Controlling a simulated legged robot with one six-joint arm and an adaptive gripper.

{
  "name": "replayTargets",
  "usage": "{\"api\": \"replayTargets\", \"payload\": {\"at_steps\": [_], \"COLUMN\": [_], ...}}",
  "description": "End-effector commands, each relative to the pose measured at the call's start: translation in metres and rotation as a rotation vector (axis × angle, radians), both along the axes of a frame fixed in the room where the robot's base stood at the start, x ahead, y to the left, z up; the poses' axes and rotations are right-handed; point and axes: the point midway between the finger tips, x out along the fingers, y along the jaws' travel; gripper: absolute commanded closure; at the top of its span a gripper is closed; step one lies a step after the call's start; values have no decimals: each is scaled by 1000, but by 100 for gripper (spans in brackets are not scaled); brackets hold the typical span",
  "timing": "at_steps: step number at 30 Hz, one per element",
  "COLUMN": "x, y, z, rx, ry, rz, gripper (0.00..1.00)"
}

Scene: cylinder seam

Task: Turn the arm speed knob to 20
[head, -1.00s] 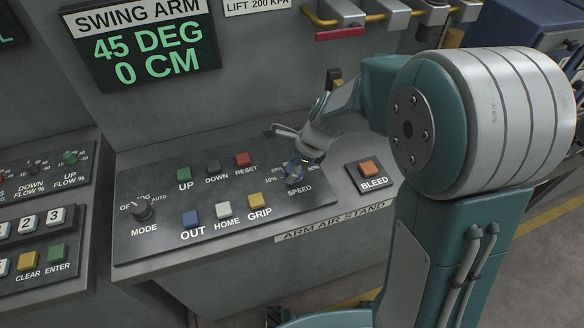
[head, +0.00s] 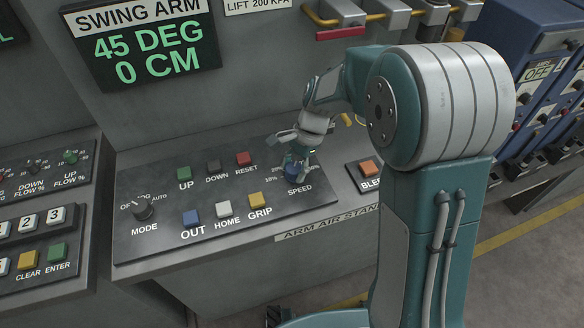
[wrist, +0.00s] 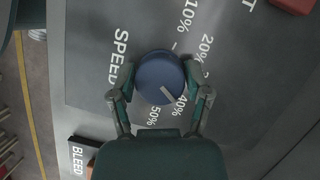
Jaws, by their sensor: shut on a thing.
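The arm speed knob is a round blue knob (wrist: 158,72) with a white pointer line, on the sloped panel above the SPEED label (head: 299,190). In the wrist view the pointer points toward the 40% mark (wrist: 181,105), slightly to its 50% side. In the head view my gripper (head: 296,160) mostly covers the knob.
The yellow GRIP button (head: 257,201) and red RESET button (head: 243,159) are left of the knob. A display (head: 145,47) above reads 45 DEG, 0 CM. The MODE knob (head: 143,209) is far left.

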Motion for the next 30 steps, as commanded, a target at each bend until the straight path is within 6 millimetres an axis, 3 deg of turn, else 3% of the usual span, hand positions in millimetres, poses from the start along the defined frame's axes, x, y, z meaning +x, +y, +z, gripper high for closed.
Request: {"api": "replayTargets", "payload": {"at_steps": [30], "x": [4], "y": [1], "z": [1], "rx": [-5], "ry": [-9], "rz": [961], "gripper": [85]}}
